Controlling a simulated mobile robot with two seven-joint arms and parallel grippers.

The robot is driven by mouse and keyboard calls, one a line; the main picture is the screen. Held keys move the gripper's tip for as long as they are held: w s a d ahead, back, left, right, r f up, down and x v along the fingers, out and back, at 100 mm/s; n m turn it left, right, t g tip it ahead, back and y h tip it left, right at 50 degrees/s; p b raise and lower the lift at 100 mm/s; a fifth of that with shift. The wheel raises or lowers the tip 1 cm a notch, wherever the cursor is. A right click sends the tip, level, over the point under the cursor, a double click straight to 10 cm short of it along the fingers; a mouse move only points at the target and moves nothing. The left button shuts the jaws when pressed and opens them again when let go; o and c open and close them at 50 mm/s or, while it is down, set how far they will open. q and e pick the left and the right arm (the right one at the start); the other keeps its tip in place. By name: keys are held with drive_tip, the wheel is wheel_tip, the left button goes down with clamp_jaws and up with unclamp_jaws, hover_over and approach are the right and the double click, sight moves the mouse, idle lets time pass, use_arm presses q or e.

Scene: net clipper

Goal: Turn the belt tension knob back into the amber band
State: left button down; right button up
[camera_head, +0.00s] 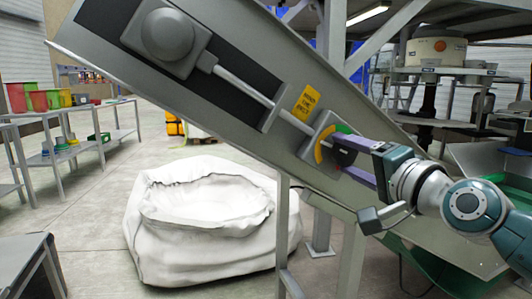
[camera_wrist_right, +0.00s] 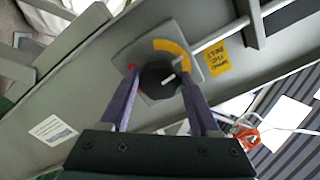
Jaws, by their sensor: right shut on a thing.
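The belt tension knob (camera_wrist_right: 154,76) is a dark, many-sided knob on a grey square plate (camera_head: 322,131) fixed to the sloping conveyor side. A pale pointer mark shows on its face, toward the right finger in the wrist view. An amber band (camera_wrist_right: 171,46) curves around part of the knob; it also shows in the head view (camera_head: 320,149). A green part (camera_head: 345,129) of the dial shows above the knob, and a small red part (camera_wrist_right: 132,67) shows near the left finger. My right gripper (camera_head: 343,159) is shut on the knob, its purple fingers on opposite sides. My left gripper is out of view.
A yellow label (camera_head: 306,103) is on the conveyor side (camera_head: 230,125) next to the dial plate. A rod (camera_head: 245,88) runs up from the plate to a grey housing (camera_head: 168,36). A white sack (camera_head: 198,225) stands on the floor below. Conveyor legs stand beneath my right gripper.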

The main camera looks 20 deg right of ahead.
idle(0.5)
drive_tip(key=o, duration=1.4)
drive_tip(key=shift+c, duration=0.2)
drive_tip(key=shift+s, duration=0.2)
drive_tip(key=s+p, duration=0.1)
drive_tip(key=s, duration=0.8)
drive_tip(key=shift+s+p, duration=0.3)
